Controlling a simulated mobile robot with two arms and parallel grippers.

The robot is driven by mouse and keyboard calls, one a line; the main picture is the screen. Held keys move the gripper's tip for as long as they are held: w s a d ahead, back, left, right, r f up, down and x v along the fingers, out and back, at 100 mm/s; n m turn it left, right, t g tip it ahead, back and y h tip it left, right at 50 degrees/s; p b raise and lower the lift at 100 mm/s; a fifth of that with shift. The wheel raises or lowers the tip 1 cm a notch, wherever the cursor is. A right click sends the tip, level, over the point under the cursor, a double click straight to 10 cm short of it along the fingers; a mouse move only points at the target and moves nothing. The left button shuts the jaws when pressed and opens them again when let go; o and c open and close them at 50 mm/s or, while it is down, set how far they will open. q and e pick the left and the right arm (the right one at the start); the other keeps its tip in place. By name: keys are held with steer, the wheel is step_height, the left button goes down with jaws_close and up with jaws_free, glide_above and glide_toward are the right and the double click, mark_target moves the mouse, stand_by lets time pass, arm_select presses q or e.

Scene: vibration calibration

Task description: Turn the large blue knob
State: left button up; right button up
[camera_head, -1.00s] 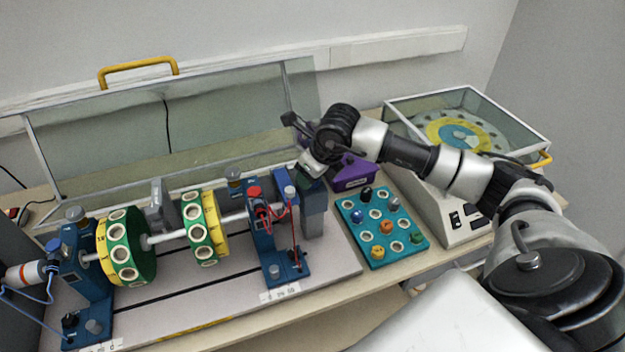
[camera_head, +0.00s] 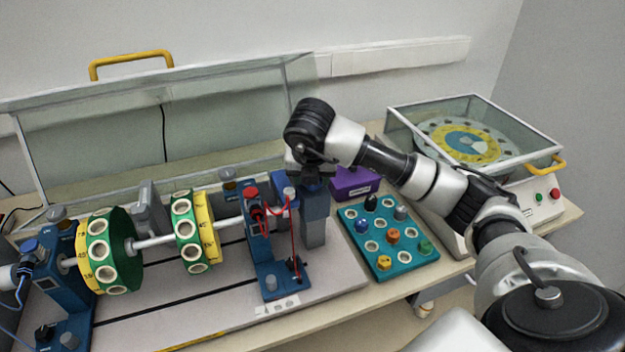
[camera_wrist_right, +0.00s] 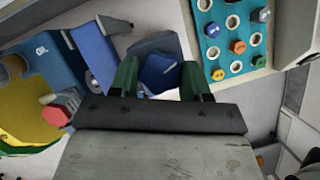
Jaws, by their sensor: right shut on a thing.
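The large blue knob (camera_wrist_right: 160,72) shows in the right wrist view between the two green fingers of my right gripper (camera_wrist_right: 160,82). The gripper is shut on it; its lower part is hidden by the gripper. In the head view my right gripper (camera_head: 312,180) is over the top of a grey block (camera_head: 314,220) beside the blue bearing stand (camera_head: 262,240). The knob itself is hidden there by the wrist. My left gripper is not in view.
A shaft with green and yellow discs (camera_head: 112,250) lies left. A teal board (camera_head: 400,259) with coloured plugs and a purple box (camera_head: 352,183) stand right. A raised clear cover (camera_head: 240,115) stands behind. Red cables hang near the stand.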

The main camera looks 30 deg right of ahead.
steer(key=shift+r+m+h+b, duration=0.1)
steer(key=shift+m+h+b, duration=0.3)
steer(key=shift+m, duration=0.6)
steer(key=o, duration=0.9)
steer(key=shift+g, duration=0.3)
